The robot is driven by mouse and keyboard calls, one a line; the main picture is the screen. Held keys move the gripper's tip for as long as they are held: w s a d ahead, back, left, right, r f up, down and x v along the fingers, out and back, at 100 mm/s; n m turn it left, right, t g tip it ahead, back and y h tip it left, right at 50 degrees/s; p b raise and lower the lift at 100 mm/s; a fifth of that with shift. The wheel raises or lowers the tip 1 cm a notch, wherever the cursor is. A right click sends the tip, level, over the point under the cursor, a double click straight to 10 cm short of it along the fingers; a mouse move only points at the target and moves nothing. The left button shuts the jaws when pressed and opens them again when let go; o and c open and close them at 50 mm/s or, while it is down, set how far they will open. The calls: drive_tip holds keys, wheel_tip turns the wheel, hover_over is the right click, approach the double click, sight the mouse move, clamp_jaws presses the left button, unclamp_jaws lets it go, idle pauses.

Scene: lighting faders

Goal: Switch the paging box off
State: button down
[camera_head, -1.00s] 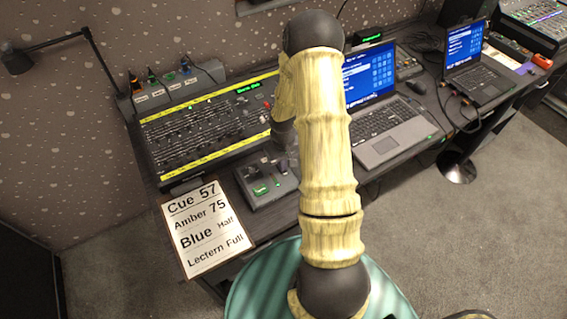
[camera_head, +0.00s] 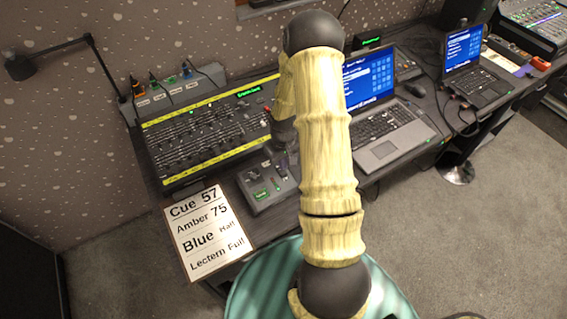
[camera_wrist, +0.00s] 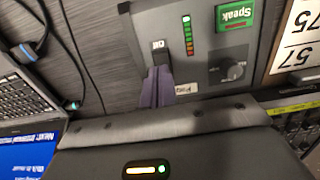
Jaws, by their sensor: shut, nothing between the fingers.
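The paging box (camera_head: 258,202) is a small grey box on the desk in front of the fader console. A dark switch (camera_wrist: 160,57) sits beside the lights, below a small white label. My gripper (camera_wrist: 157,78) is shut and empty, its fingertips right at the switch. I cannot tell whether they touch it or which way it is set.
The fader console (camera_head: 205,135) stands behind the box. A cue card (camera_head: 208,232) lies at the desk's front left edge. An open laptop (camera_head: 385,125) stands to the right, with cables near it. My arm hides part of the desk.

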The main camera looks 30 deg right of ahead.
sight(283, 172)
drive_tip(key=shift+s+r+p, duration=0.15)
drive_tip(key=shift+r+p, duration=0.1)
drive_tip(key=shift+r, duration=0.35)
drive_tip(key=shift+s+r+p, duration=0.15)
drive_tip(key=shift+r+p, duration=0.05)
drive_tip(key=shift+r, duration=0.4)
drive_tip(key=shift+w+r+b, duration=0.1)
drive_tip(key=shift+r+b, duration=0.25)
drive_tip(key=shift+b, duration=0.1)
wheel_tip(283, 172, up, 9)
drive_tip(key=shift+s+f+b, duration=0.15)
drive_tip(key=shift+s+b, duration=0.05)
drive_tip(key=shift+b, duration=0.15)
